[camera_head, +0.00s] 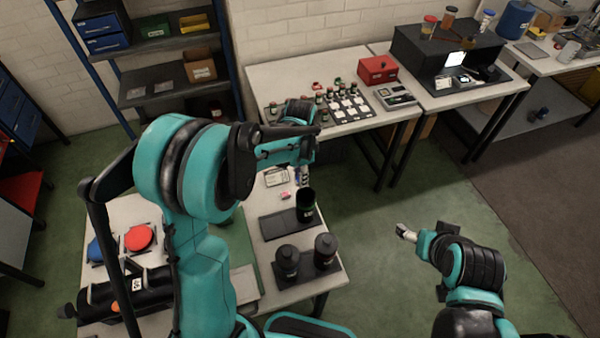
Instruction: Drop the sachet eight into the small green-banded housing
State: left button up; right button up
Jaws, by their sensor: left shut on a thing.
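My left gripper (303,178) points down just above an open dark cylindrical housing (306,212) on the near table. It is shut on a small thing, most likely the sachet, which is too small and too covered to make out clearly. The housing stands upright with its mouth up, on a dark plate; a trace of green shows on it. My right gripper (405,233) is off to the right over the floor, away from the tables; its finger opening is too small to judge.
Two dark capped cylinders (288,262) (325,250) stand in front of the housing. A white card (276,177) and a small pink item (285,195) lie behind it. The back table holds a dark tray with white packets (345,106), and a red box (378,69). Red disc (139,238) lies left.

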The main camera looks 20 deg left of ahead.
pick_arm(q)
notch_tip(320, 180, down, 2)
jog(key=shift+f+b, duration=0.2)
jog(key=shift+b, duration=0.35)
jog(key=o, duration=1)
jog(key=shift+r, duration=0.15)
notch_tip(320, 180, up, 12)
jog(key=shift+f, duration=0.1)
jog(key=shift+s, duration=0.1)
jog(key=s+a+f+n+t+b, duration=0.1)
jog(key=s+f+n+t+b, duration=0.1)
jog(key=s+f+n+b, duration=0.1)
jog(key=s+a+f+n+t+b, duration=0.1)
jog(key=s+f+n+b, duration=0.3)
jog(key=s, duration=0.4)
jog(key=s+f+n+t+b, duration=0.3)
jog(key=s+f+t+b, duration=0.1)
jog(key=s+b, duration=0.1)
jog(key=shift+s+a+f+n+b, duration=0.35)
jog(key=shift+s+a+n+b, duration=0.05)
